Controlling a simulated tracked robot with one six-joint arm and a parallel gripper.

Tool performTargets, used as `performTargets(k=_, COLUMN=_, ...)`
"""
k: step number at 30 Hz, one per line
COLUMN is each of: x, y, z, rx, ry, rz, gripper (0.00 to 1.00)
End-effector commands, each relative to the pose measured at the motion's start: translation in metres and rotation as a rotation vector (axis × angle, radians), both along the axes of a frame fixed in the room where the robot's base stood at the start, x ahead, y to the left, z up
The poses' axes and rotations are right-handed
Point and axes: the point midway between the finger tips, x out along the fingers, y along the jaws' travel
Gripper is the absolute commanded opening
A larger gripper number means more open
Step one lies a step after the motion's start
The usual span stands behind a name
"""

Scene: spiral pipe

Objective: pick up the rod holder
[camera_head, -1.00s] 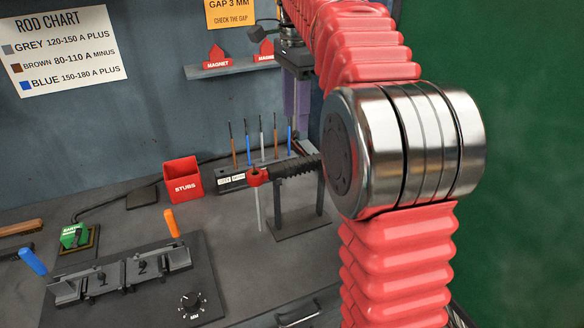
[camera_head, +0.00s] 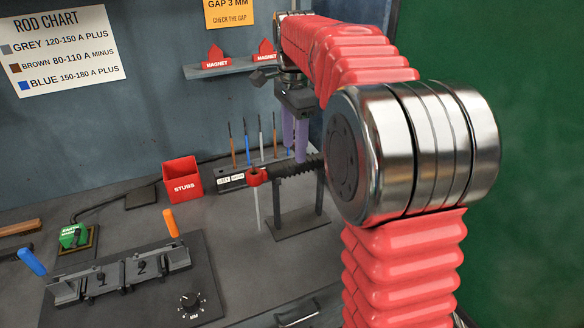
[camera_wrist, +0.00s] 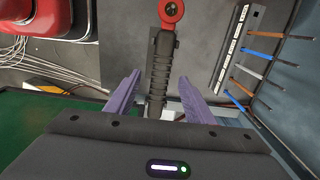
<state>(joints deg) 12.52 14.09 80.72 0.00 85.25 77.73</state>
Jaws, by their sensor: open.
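The rod holder has a black ribbed handle (camera_head: 292,169) and a red head (camera_head: 257,176) with a thin grey rod hanging down from it. It lies level on a dark stand (camera_head: 300,220) on the bench. In the wrist view the holder's handle (camera_wrist: 159,75) runs up the middle. My gripper (camera_head: 301,157) points down with purple fingers above the handle's right part. In the wrist view my gripper (camera_wrist: 160,80) is open, with one finger on each side of the handle and gaps between. My arm hides the handle's far right end in the head view.
A rod rack (camera_head: 232,180) with several upright rods stands just behind the holder. A red STUBS box (camera_head: 182,180) is to its left. A shelf with red magnets (camera_head: 217,60) is above.

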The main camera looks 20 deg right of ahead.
Motion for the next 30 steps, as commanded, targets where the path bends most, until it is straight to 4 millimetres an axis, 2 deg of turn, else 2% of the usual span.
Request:
performTargets(k=11, x=0.000, y=0.000, z=-0.003, rx=0.000, ry=-0.001, rz=0.001, gripper=0.48)
performTargets(k=14, x=0.001, y=0.000, z=-0.009, rx=0.000, ry=0.000, rz=0.001, gripper=0.48)
performTargets(k=24, x=0.002, y=-0.001, z=-0.049, rx=0.000, ry=0.000, rz=0.001, gripper=0.48)
performTargets(k=30, x=0.003, y=-0.001, z=-0.053, rx=0.000, ry=-0.001, rz=0.001, gripper=0.48)
